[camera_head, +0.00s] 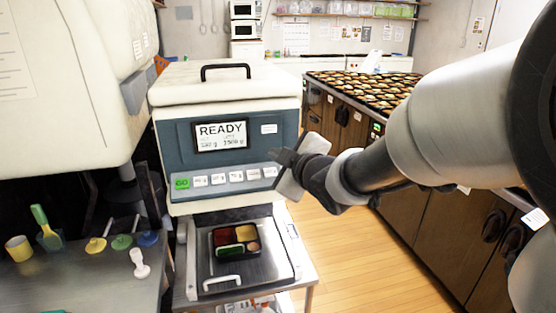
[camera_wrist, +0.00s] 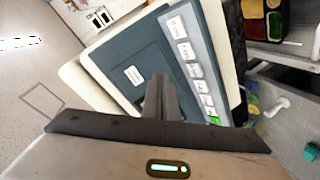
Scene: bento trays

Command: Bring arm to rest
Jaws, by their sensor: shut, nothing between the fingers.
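My arm reaches in from the right in the head view, and my gripper (camera_head: 278,160) is at the right front of a machine (camera_head: 232,104) whose screen reads READY. In the wrist view my gripper (camera_wrist: 161,88) shows its fingers together in front of the machine's panel (camera_wrist: 135,75), with nothing between them. I cannot tell whether the fingertips touch the panel. The button row (camera_wrist: 193,65) with its green GO button (camera_head: 181,184) lies along the panel's lower edge.
A bento tray (camera_head: 235,241) with coloured compartments sits on the metal platform (camera_head: 262,271) below the machine. Scoops and a cup (camera_head: 18,248) stand on the left table. A counter (camera_head: 325,87) with many filled trays is behind on the right. The wooden floor (camera_head: 350,265) is open.

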